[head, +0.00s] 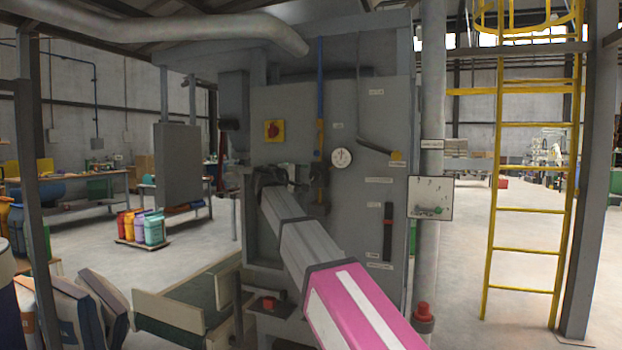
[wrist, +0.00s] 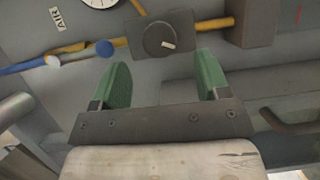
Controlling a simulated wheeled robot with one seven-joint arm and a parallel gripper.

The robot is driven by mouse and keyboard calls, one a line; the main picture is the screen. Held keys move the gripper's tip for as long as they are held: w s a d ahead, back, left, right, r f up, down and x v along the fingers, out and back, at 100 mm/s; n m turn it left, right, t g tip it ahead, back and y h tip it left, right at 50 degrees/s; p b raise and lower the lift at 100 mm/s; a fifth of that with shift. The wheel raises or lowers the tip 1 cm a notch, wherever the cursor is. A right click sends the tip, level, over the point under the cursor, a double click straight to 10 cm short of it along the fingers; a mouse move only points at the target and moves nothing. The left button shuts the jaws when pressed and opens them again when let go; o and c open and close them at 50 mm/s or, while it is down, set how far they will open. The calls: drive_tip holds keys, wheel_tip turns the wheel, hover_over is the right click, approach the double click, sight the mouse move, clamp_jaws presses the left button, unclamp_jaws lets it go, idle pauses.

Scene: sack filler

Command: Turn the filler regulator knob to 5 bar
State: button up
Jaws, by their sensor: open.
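The filler regulator knob (wrist: 158,38) is a dark round knob with a pale pointer mark on a dark square plate, in line with a yellow pipe, in the wrist view. The pointer mark points right and slightly down in that picture. My gripper (wrist: 161,60) is open, with its two green fingers apart, one to each side of the knob's line. The knob appears beyond the fingertips; contact is not visible. A white round gauge (head: 341,158) is on the grey filler panel in the head view; its reading is too small to tell.
A blue-handled valve (wrist: 104,48) and an AIR label (wrist: 57,18) lie left of the knob in the wrist view. A dark block (wrist: 244,22) is at its right. In the head view, a bent lever (head: 374,146) is right of the gauge and a red-and-yellow switch (head: 274,131) left.

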drive_tip(key=shift+v, duration=2.3)
drive_tip(key=s+d+f+m+g+y, duration=0.15)
drive_tip(key=d+f, duration=0.45)
drive_tip(key=f, duration=0.6)
drive_tip(key=s+d+f+g+y, duration=0.1)
drive_tip(key=d+f+g+y, duration=0.15)
drive_tip(key=d+f, duration=0.7)
drive_tip(key=s+d+f+m+g+y, duration=0.1)
drive_tip(key=d+f+g, duration=0.2)
drive_tip(key=f, duration=1.3)
drive_tip(key=s+d+f+m+g+y, duration=0.3)
drive_tip(key=s+d+f, duration=0.2)
drive_tip(key=s+f, duration=0.5)
drive_tip(key=s+d+f+m+g+y, duration=0.3)
drive_tip(key=s+f, duration=0.7)
drive_tip(key=f, duration=0.5)
drive_tip(key=shift+s+d+f+m+y, duration=0.3)
drive_tip(key=shift+d+m+y, duration=0.15)
drive_tip(key=shift+d, duration=0.5)
drive_tip(key=shift+w+r, duration=0.1)
